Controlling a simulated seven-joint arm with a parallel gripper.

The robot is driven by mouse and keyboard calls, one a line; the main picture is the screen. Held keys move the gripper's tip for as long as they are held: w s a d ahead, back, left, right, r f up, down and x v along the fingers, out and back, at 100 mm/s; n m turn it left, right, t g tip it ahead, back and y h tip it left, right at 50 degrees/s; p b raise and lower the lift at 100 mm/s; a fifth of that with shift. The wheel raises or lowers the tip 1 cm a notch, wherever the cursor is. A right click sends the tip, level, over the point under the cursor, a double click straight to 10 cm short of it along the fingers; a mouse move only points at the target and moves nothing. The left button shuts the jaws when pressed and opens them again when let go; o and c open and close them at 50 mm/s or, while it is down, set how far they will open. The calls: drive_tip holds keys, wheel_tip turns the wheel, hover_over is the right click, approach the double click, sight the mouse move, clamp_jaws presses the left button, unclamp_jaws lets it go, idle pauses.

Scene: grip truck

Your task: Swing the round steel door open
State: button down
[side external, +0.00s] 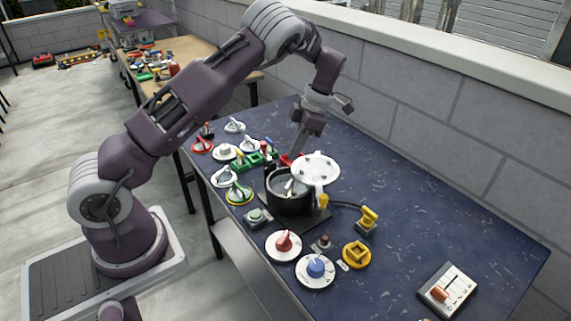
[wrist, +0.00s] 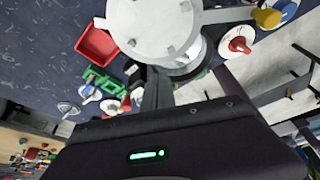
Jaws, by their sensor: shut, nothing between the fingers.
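The round steel door (side external: 315,169) is a pale disc with bolts near its rim. In the side view it stands partly raised above the black round drum (side external: 291,203), leaving the drum's light interior partly visible. The door also fills the upper middle of the wrist view (wrist: 152,28). My gripper (side external: 298,154) points down just behind and left of the door, its fingers together and empty. In the wrist view the fingers (wrist: 158,84) are close to the door's edge; I cannot tell whether they touch it.
A red tray (wrist: 97,42) lies close by. Several knobs and switches crowd the left of the blue table (side external: 420,205), with a yellow handle (side external: 368,218) to the right of the drum. A slider box (side external: 447,290) stands at front right. The table's right middle is clear.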

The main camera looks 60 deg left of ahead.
sight(302, 162)
drive_tip(key=s+a+r+n+t+h, duration=0.2)
drive_tip(key=s+r+n+t, duration=0.2)
drive_tip(key=r+t, duration=0.25)
drive_tip(key=w+f, duration=0.1)
drive_tip(key=f, duration=0.2)
drive_tip(key=w+f, duration=0.2)
drive_tip(key=f, duration=0.1)
drive_tip(key=w+f, duration=0.2)
drive_tip(key=f, duration=0.1)
drive_tip(key=shift+w+d+f, duration=0.2)
drive_tip(key=shift+d, duration=0.2)
drive_tip(key=shift+w, duration=0.5)
